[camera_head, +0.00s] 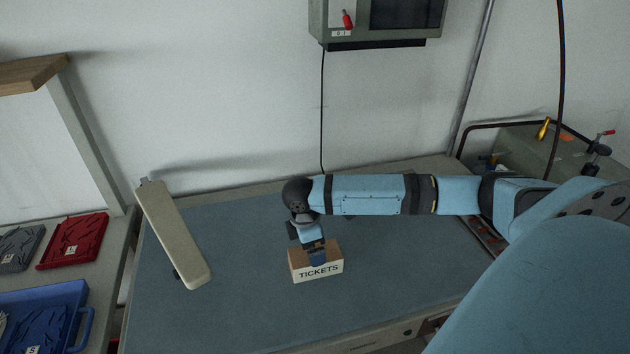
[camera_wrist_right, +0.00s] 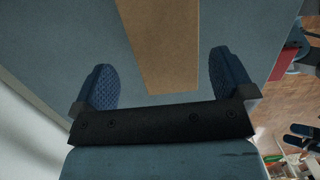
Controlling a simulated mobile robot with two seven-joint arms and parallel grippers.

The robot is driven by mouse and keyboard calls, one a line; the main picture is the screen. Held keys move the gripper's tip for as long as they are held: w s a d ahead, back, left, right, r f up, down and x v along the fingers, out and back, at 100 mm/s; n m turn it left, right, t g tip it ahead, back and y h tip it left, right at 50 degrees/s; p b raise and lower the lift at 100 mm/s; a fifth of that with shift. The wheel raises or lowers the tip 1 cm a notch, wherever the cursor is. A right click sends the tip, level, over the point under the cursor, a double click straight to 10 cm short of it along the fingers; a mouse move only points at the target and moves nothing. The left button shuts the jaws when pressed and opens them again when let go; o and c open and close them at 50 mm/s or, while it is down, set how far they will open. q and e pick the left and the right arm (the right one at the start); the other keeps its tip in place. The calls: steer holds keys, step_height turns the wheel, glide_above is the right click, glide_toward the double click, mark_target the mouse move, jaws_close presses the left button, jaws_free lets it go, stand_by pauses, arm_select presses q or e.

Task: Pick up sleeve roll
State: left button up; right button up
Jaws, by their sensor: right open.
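A long cream padded bar, which looks like the sleeve roll (camera_head: 175,240), lies at a slant on the left part of the blue-grey table top (camera_head: 240,305). My right gripper (camera_head: 317,257) is well to the right of it, pointing down over a small box marked TICKETS (camera_head: 320,271). In the right wrist view my right gripper (camera_wrist_right: 163,62) has its two blue fingers wide apart. A tan surface (camera_wrist_right: 163,40), apparently the box top, shows between them; whether they reach down beside it I cannot tell. My left gripper is out of view.
A blue tray (camera_head: 60,293), a red tray (camera_head: 73,240) and a grey tray (camera_head: 18,248) are on a side surface at left. A grey wall cabinet (camera_head: 340,30) hangs above, with a cable below it. The table between sleeve roll and box is clear.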

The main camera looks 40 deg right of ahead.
steer(key=shift+s+d+f+p, duration=0.1)
steer(key=shift+s+f+p, duration=0.1)
steer(key=shift+f, duration=0.8)
steer(key=shift+s+d+f+p, duration=0.1)
steer(key=shift+s+f, duration=0.05)
steer(key=shift+f, duration=0.8)
steer(key=shift+s+d+f+p, duration=0.1)
steer(key=shift+s+f, duration=0.1)
steer(key=shift+f, duration=0.8)
steer(key=c, duration=1)
steer(key=shift+r, duration=0.15)
